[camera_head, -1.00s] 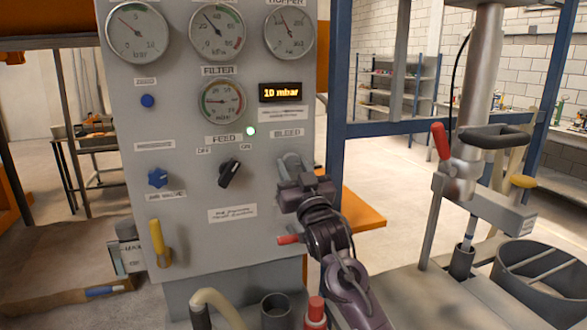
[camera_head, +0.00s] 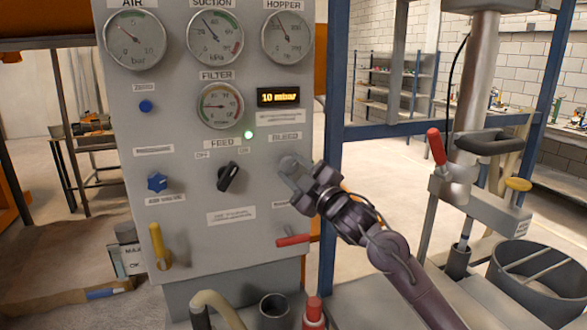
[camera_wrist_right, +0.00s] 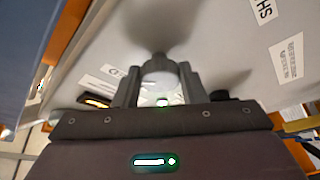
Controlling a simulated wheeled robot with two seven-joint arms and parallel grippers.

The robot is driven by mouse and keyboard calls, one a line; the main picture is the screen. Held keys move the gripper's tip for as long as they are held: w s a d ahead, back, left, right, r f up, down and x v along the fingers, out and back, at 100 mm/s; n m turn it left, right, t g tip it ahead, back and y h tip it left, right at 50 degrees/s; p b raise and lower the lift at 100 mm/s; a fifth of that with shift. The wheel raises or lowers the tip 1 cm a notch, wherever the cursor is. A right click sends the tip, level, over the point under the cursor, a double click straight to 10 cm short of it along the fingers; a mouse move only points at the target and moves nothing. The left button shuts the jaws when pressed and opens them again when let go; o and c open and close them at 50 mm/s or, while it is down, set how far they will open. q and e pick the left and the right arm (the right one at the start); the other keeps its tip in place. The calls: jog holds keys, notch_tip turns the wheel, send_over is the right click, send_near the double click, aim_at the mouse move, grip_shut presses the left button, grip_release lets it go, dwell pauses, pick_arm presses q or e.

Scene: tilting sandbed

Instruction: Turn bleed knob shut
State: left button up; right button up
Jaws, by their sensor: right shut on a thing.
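The control panel (camera_head: 190,240) stands upright, with a BLEED label (camera_head: 286,137) at its right side. Below the label my right gripper (camera_head: 292,172) reaches the panel. In the right wrist view its fingers (camera_wrist_right: 159,88) stand on both sides of a round pale grey bleed knob (camera_wrist_right: 157,72) and are shut on it. In the head view the fingers mostly cover the knob. The display (camera_head: 278,96) reads 10 mbar. My left gripper is not in view.
The black feed switch (camera_head: 228,177) is left of my gripper, and a red-handled lever (camera_head: 293,240) is below it. A blue star knob (camera_head: 157,182) and yellow lever (camera_head: 159,245) are further left. A blue post (camera_head: 335,140) stands close on the right.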

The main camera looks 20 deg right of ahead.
jog(key=n, duration=0.2)
jog(key=n+g+p, duration=0.1)
jog(key=n, duration=0.1)
jog(key=n+g, duration=0.1)
jog(key=n, duration=0.1)
jog(key=shift+d+r, duration=0.15)
jog(key=shift+r, duration=0.1)
jog(key=shift+n+g+p, duration=0.7)
jog(key=shift+n+g, duration=0.2)
jog(key=shift+n, duration=1.2)
jog(key=o, duration=1)
jog(key=b+v, duration=0.3)
jog(key=v, duration=0.4)
jog(key=shift+s+r, duration=0.15)
jog(key=shift+s, duration=0.2)
